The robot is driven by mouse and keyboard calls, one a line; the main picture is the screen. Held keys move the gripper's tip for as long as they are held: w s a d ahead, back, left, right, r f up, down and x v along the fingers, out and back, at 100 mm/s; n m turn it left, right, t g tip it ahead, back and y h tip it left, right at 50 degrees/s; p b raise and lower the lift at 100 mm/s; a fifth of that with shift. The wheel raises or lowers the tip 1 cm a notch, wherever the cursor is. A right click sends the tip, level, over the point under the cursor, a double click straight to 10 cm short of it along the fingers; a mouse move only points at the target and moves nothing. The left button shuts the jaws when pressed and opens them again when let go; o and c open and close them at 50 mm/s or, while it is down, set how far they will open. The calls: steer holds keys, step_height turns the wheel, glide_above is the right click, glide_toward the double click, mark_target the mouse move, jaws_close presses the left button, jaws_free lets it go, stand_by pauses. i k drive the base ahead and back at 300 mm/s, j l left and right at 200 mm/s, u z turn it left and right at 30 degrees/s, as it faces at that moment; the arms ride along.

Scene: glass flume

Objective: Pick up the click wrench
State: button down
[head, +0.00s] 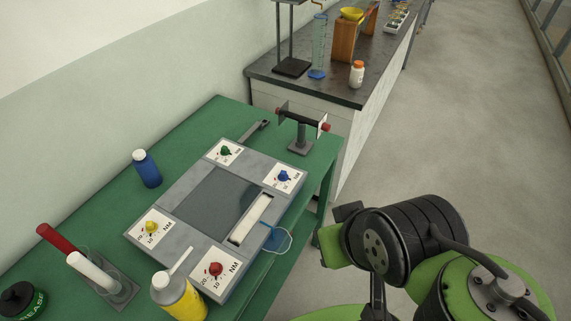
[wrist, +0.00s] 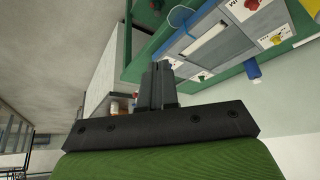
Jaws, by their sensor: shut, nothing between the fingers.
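A dark grey, long tool (head: 254,131) lies on the green table behind the dial box; it may be the click wrench, but it is too small to be sure. My gripper (wrist: 160,85) shows in the wrist view with its dark fingers together and nothing between them. It is away from the dark tool and touches nothing I can see. In the head view my arm is at the lower right, off the table's right side; the fingertips cannot be made out there.
The grey box (head: 180,198) with several coloured NM dials fills the table's middle. A blue bottle (head: 147,170), a yellow can (head: 182,298), red and white handles (head: 62,248) and a black stand (head: 299,140) surround it. A dark bench (head: 330,85) stands beyond. Floor at right is clear.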

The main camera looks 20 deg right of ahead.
mark_target(283, 112)
steer(key=i+l+u, duration=0.2)
steer(key=u, duration=0.2)
steer(key=i+l+u, duration=0.1)
steer(key=l+u, duration=1.55)
steer(key=l, duration=0.1)
